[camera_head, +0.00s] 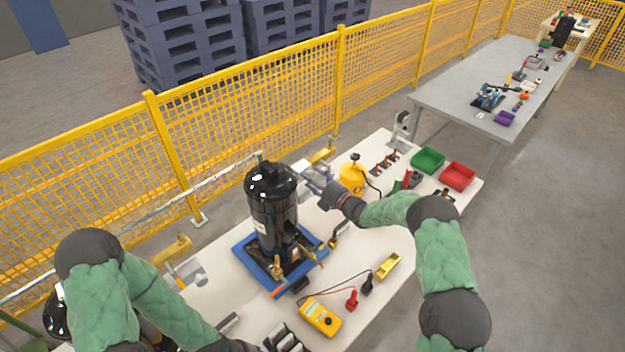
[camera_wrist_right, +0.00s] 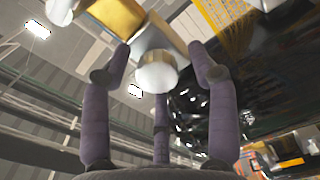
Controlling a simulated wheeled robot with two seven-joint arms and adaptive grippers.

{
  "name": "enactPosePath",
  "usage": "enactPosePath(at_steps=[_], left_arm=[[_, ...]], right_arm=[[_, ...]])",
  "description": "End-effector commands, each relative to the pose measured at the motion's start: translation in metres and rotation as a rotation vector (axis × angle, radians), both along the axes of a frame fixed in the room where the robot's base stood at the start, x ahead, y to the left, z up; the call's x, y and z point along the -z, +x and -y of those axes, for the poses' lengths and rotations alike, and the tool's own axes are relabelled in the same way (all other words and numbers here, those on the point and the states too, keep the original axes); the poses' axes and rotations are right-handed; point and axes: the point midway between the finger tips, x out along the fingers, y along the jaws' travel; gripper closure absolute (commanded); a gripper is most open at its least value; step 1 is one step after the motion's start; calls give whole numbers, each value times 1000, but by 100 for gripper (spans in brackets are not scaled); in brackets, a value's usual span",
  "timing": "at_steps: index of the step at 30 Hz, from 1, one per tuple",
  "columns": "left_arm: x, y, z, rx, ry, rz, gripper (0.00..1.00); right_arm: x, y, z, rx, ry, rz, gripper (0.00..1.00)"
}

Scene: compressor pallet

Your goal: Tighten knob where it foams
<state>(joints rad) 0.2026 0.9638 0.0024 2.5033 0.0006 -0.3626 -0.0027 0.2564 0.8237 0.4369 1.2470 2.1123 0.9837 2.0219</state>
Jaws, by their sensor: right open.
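The black compressor (camera_head: 273,205) stands upright on a blue pallet (camera_head: 252,268) on the table. My right gripper (camera_head: 315,177) is behind and right of its top. In the right wrist view its spread, empty fingers (camera_wrist_right: 160,78) are around the near end of a pale round knob (camera_wrist_right: 157,73) on a silver body, beside a gold block (camera_wrist_right: 118,16). I cannot tell whether any finger touches the knob. The compressor's dark side shows right of the fingers. I cannot make out foam. My left wrist is at the bottom edge; its gripper's state is unclear.
Brass fittings (camera_head: 278,268) stick out at the compressor's front. A yellow meter (camera_head: 320,317) with leads lies in front. A yellow canister (camera_head: 352,178), green bin (camera_head: 428,160) and red bin (camera_head: 457,177) stand to the right. A yellow mesh fence (camera_head: 250,110) runs behind.

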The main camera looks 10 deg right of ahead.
Motion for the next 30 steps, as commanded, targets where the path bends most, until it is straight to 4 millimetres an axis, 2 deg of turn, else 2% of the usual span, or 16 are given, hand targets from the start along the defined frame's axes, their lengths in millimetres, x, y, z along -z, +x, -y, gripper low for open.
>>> enactPosePath(at_steps=[7, 21, 30], left_arm=[[0, 0, 0, 0, 0, 0, 60], [0, 0, 0, 0, 0, 0, 60], [0, 0, 0, 0, 0, 0, 60]], right_arm=[[-1, -15, 12, 2, -1, 0, 41], [0, -86, 58, 2, 1, -1, 41], [0, -100, 66, 0, -1, -1, 41]])
